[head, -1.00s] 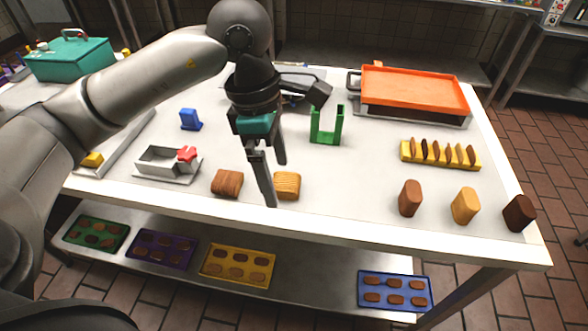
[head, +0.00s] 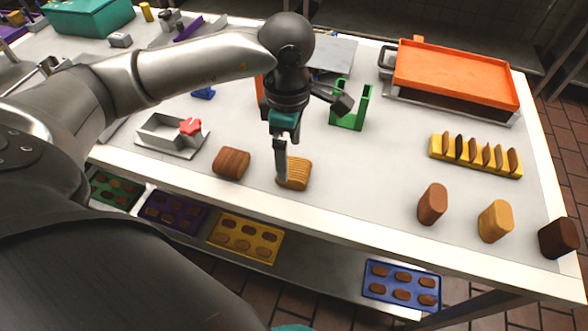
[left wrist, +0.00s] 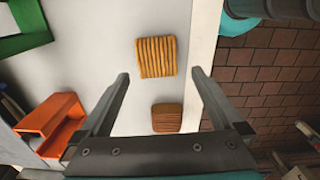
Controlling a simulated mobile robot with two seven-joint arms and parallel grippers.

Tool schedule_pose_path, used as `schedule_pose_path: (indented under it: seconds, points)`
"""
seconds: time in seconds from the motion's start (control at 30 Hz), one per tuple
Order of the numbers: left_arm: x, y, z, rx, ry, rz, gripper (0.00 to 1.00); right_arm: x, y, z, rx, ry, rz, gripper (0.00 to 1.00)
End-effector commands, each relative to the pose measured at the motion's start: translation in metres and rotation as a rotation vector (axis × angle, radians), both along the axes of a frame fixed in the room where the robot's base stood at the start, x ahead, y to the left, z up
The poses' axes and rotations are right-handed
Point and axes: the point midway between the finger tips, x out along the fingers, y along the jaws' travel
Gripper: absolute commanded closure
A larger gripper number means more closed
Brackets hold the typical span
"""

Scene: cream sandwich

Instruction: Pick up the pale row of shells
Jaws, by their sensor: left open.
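The pale row of shells (head: 296,174) is a light tan ribbed block on the white table near its front edge. My left gripper (head: 281,170) points down at its left side in the head view, overlapping its edge; its fingers line up there. In the left wrist view, the pale row (left wrist: 157,57) lies beyond and between the open fingertips (left wrist: 160,75), with nothing held. A darker brown row (head: 231,163) sits to the left, and in the wrist view (left wrist: 167,117) it lies between the fingers, nearer the palm. My right gripper is not seen.
A green U-shaped stand (head: 350,108) is behind the pale row. A grey box with a red piece (head: 172,134) is left. A yellow rack (head: 476,155) and upright blocks (head: 433,204) stand right. An orange tray (head: 455,76) is at the back.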

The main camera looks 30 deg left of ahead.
Motion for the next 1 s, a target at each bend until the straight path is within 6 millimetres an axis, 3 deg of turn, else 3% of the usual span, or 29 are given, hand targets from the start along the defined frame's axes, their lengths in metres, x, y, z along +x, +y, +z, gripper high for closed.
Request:
schedule_pose_path:
  seconds: [0.4, 0.7, 1.0]
  points:
    - [0.004, -0.007, -0.049, -0.001, 0.003, 0.0, 0.0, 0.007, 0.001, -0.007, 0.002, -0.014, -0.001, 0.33]
    - [0.005, -0.007, -0.054, -0.001, -0.001, -0.001, 0.0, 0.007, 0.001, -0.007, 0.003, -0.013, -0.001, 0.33]
    - [0.005, -0.006, -0.053, -0.001, 0.0, 0.0, 0.33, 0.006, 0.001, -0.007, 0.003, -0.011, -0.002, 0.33]
